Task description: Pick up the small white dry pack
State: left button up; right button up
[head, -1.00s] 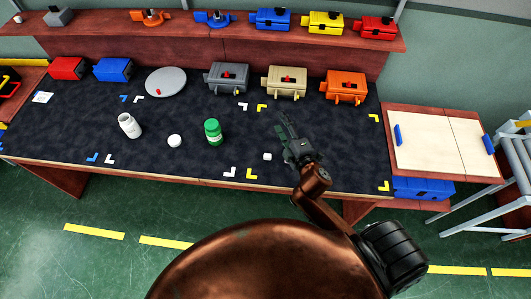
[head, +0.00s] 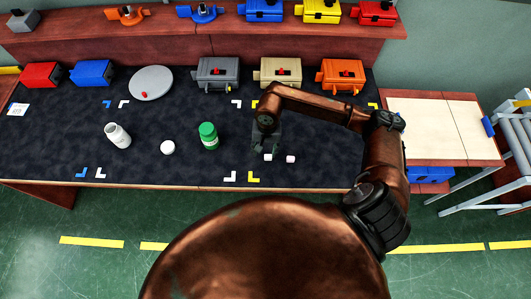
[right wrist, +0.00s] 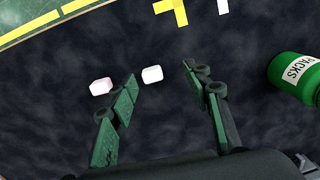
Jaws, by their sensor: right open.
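A small white pack (head: 268,157) lies on the dark table mat near the front edge. My right gripper (head: 264,149) points down over the mat, open and empty. In the right wrist view, the white pack (right wrist: 152,74) shows between the spread fingertips of the gripper (right wrist: 160,80), nearer the left finger. Whether a finger touches either block, I cannot tell. My left gripper is not in view.
A green bottle (head: 208,136) labelled PACKS in the wrist view (right wrist: 296,74) stands left of the gripper. A white bottle (head: 118,135) and a white lid (head: 167,147) are further left. Grey, beige and orange boxes line the back. The mat's middle front is clear.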

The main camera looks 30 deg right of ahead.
aim_at(268, 157)
jog(key=shift+w+d+f+h, duration=0.15)
jog(key=shift+d+h, duration=0.15)
jog(key=shift+d, duration=0.45)
jog(key=shift+d+f, duration=0.15)
jog(key=shift+f, duration=0.2)
notch_tip(268, 157, down, 7)
jog(key=shift+d+r, duration=0.1)
jog(key=shift+r, duration=0.05)
jog(key=shift+c, duration=0.3)
jog(key=c, duration=0.9)
jog(key=shift+r, duration=0.15)
